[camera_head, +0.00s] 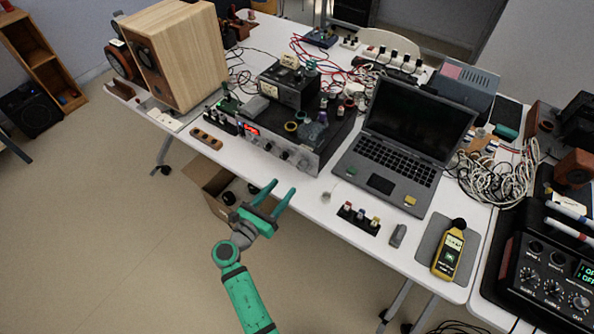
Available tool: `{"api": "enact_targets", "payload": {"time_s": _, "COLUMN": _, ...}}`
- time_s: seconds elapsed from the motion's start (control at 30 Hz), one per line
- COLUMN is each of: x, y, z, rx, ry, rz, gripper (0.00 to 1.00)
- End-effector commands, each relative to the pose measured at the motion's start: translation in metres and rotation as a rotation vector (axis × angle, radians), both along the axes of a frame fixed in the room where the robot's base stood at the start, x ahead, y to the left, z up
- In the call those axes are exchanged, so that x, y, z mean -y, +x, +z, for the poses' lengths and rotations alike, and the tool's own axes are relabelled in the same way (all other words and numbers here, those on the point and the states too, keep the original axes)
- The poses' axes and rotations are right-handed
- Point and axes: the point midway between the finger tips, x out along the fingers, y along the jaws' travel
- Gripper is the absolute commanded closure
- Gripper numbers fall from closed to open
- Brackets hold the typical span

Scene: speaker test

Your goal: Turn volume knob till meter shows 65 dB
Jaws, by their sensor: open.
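The amplifier (312,161) sits on the white table, its front panel facing me with several small knobs and a lit red display. One of the volume-type knobs (285,155) is on that panel; I cannot read which is labelled volume. The yellow sound meter (448,252) lies on a grey mat at the table's right front; its reading is too small to read. My gripper (283,192) is open and empty, in front of the table edge and below the amplifier panel, apart from the knobs.
A wooden speaker (178,55) stands at the left. An open laptop (405,140) is right of the amplifier. A small stand with coloured plugs (359,217) sits near the front edge. A cardboard box (212,185) is under the table. Cables (500,175) pile at right.

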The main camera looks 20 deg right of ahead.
Motion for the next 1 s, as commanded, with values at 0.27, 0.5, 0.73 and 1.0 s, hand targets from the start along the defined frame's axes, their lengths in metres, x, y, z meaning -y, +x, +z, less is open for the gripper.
{"api": "enact_targets", "payload": {"time_s": 0.27, "x": 0.042, "y": 0.028, "z": 0.001, "rx": 0.003, "ry": 0.003, "rz": -0.007, "gripper": 0.53}}
{"api": "enact_targets", "payload": {"time_s": 0.5, "x": 0.066, "y": 0.051, "z": 0.0, "rx": 0.003, "ry": 0.003, "rz": -0.001, "gripper": 0.53}}
{"api": "enact_targets", "payload": {"time_s": 0.73, "x": 0.076, "y": 0.06, "z": 0.0, "rx": 0.002, "ry": 0.004, "rz": 0.003, "gripper": 0.53}}
{"api": "enact_targets", "payload": {"time_s": 1.0, "x": 0.077, "y": 0.06, "z": 0.0, "rx": 0.002, "ry": 0.004, "rz": 0.003, "gripper": 0.53}}
